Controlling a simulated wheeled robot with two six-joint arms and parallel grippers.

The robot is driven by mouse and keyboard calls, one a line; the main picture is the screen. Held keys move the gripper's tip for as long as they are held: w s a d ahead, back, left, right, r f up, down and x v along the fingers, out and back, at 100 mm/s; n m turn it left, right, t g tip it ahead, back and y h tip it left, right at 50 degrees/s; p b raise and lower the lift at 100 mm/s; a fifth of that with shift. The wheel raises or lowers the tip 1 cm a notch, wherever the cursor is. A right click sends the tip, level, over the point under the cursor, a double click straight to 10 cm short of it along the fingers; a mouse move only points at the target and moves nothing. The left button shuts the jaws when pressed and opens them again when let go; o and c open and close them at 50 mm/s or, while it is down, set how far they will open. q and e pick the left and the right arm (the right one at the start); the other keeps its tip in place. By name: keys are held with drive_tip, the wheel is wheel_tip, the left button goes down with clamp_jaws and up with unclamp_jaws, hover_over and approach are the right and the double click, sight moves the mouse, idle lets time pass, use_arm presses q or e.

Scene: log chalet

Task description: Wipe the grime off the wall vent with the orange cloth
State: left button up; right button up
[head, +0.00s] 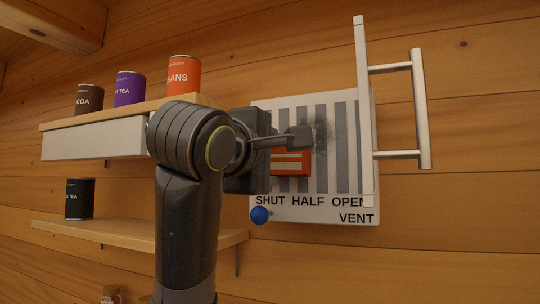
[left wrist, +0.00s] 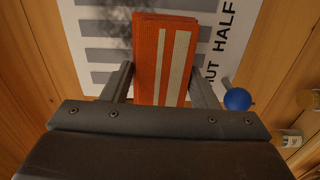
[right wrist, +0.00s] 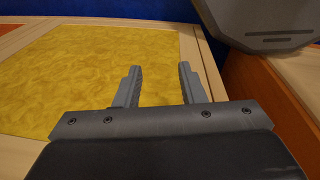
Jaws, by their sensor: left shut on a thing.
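The wall vent (head: 284,207) is a white panel with grey slots and the words SHUT, HALF, OPEN and VENT. A dark smudge of grime (head: 322,132) lies over its slots, right of my left gripper in the head view; it also shows in the left wrist view (left wrist: 118,28). The orange cloth (left wrist: 163,55), with pale stripes, is between the fingers of my left gripper (left wrist: 160,88), which is shut on it. The cloth lies in front of the vent; I cannot tell whether it touches. My right gripper (right wrist: 160,88) is open and empty, away from the vent.
A white handle rail (head: 420,110) sticks out at the vent's right side. A blue knob (head: 260,215) sits at its lower left. Shelves with cans, among them a purple can (head: 130,88), are on the left. A yellow panel (right wrist: 100,75) shows near my right gripper.

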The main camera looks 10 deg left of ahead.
sight(292, 157)
use_arm(q)
drive_tip(key=shift+w+d, duration=0.2)
drive_tip(key=shift+w, duration=0.85)
idle(0.4)
drive_tip(key=shift+s+d, duration=0.2)
drive_tip(key=shift+d, duration=0.65)
drive_tip(key=shift+s+d, duration=0.2)
drive_tip(key=shift+d, duration=0.6)
drive_tip(key=shift+s+d+b, duration=0.15)
drive_tip(key=shift+d+b, duration=0.1)
drive_tip(key=shift+d, duration=0.8)
drive_tip(key=shift+s+d+b, duration=0.15)
drive_tip(key=shift+d+b, duration=0.05)
drive_tip(key=shift+d, duration=0.8)
drive_tip(key=shift+s+d, duration=0.2)
drive_tip(key=shift+d, duration=0.7)
drive_tip(key=shift+a+r, duration=0.1)
drive_tip(key=shift+a, duration=0.1)
drive_tip(key=shift+r+p, duration=0.85)
drive_tip(key=shift+r, duration=0.15)
drive_tip(key=shift+w+a, duration=0.1)
drive_tip(key=shift+a, duration=0.1)
